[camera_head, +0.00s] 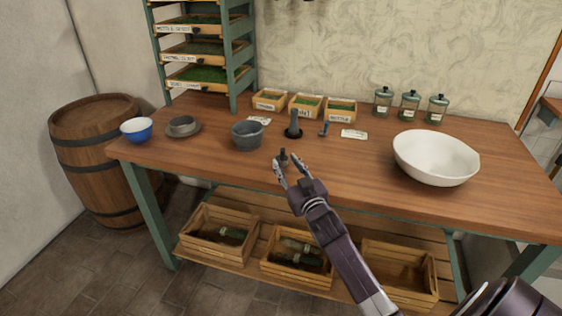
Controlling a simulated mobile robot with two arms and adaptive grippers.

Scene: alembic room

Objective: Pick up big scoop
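A small dark upright object (283,155), possibly the big scoop's handle, stands near the front edge of the wooden table (350,185). Its lower part is partly hidden by my gripper, so I cannot tell its full shape. My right gripper (289,166) reaches in from the lower right. Its two fingers are spread apart, with the dark object just beyond or between their tips; I cannot tell if they touch it. A smaller blue-grey object (323,129), perhaps a small scoop, stands further back. My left gripper is not in view.
A grey pot (247,134), a dark pestle-like piece (293,125) and a blue bowl (136,130) stand left and behind. A large white bowl (435,160) is on the right. Small labelled boxes (305,106) and lidded jars (410,106) line the back.

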